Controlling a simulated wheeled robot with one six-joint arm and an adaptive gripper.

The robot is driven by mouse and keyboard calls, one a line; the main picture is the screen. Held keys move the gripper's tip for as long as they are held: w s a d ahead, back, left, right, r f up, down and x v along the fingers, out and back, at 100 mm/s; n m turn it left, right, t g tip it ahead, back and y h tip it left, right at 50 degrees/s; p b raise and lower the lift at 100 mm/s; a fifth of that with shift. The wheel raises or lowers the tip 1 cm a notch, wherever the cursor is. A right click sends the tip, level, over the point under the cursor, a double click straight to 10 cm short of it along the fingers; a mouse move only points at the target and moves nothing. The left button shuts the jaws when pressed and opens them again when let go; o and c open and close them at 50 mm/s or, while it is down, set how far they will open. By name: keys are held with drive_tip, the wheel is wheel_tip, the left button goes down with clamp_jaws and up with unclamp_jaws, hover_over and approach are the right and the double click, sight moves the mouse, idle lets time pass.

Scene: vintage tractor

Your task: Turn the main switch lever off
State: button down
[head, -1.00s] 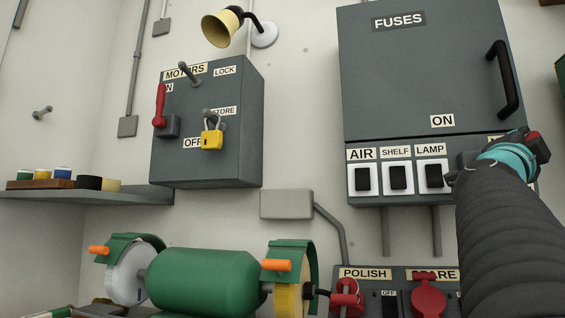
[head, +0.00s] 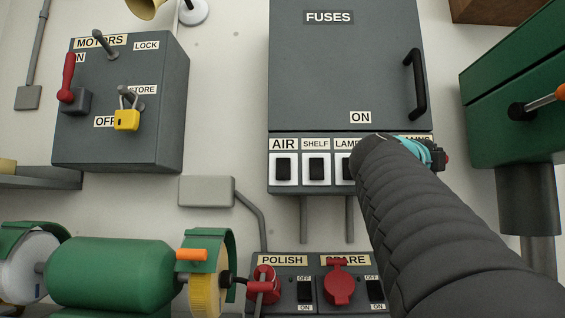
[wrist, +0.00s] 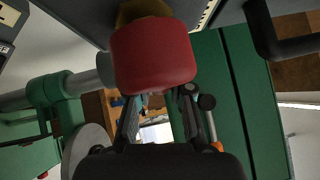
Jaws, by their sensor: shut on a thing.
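The switch panel (head: 350,180) below the grey fuse box bears a partly covered label ending in "AINS" (head: 415,138) at its right end. My gripper (head: 440,158) is at that end, mostly hidden behind my arm in the head view. In the wrist view a thick red grip (wrist: 152,55) with a dull yellow part behind it fills the top middle. My gripper, also in the wrist view (wrist: 160,100), has its dark fingers at this red grip and is shut on it. The lever's mount and its exact position are hidden.
The fuse box (head: 340,70) has a black door handle (head: 418,85) just above my gripper. A green machine (head: 520,90) with an orange-tipped lever stands close on the right. The motors box (head: 120,110) with its red lever (head: 67,78) and a yellow padlock is far left.

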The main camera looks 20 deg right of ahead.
drive_tip(key=shift+f, duration=0.1)
idle(0.3)
drive_tip(key=c, duration=1)
unclamp_jaws()
drive_tip(key=shift+c, duration=0.2)
drive_tip(key=v, duration=1.2)
